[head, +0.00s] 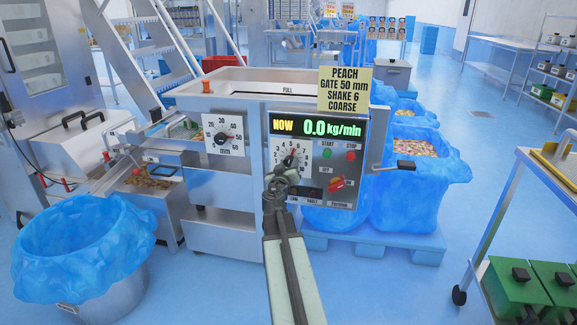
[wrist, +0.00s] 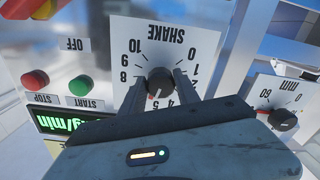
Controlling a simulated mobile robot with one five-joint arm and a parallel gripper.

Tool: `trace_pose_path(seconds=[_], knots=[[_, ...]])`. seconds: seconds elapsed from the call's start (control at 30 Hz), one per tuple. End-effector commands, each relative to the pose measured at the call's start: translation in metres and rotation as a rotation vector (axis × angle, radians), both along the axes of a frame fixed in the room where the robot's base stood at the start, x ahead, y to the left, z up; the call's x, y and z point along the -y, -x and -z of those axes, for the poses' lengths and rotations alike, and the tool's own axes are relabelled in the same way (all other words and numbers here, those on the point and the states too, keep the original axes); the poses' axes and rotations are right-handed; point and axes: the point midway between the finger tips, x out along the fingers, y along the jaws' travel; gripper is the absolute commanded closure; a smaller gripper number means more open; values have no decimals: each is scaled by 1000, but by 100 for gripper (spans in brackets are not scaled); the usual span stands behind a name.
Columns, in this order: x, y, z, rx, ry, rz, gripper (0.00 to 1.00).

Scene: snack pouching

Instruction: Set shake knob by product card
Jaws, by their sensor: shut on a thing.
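The shake knob (wrist: 160,80) is a dark round knob on a white dial plate, upside down in the wrist view. My gripper (wrist: 160,86) has its two fingers on either side of the knob, shut on it. The knob's red pointer mark is beside the 5, towards the 6 side; the exact reading is partly hidden by my gripper. In the head view my gripper (head: 284,172) covers the lower part of the shake dial (head: 280,149). The yellow product card (head: 344,89) reads PEACH, GATE 50 mm, SHAKE 6, COARSE.
The display (head: 314,129) reads NOW 0.0 kg/min. Left of it is the mm gate dial (head: 224,136). Green start (head: 327,154) and red stop (head: 351,155) buttons and a red switch (head: 337,184) sit close right of the knob. A blue-lined bin (head: 85,245) stands at left.

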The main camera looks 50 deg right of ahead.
Motion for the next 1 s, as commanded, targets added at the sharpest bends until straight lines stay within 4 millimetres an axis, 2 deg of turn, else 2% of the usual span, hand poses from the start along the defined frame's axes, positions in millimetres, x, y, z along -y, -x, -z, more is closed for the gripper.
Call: trace_pose_path(seconds=[0.4, 0.97, 1.0], knots=[[1, 2, 1, 156, -97, 6, 100], [1, 2, 0, 178, -110, 6, 100], [1, 2, 0, 178, -110, 6, 51]])
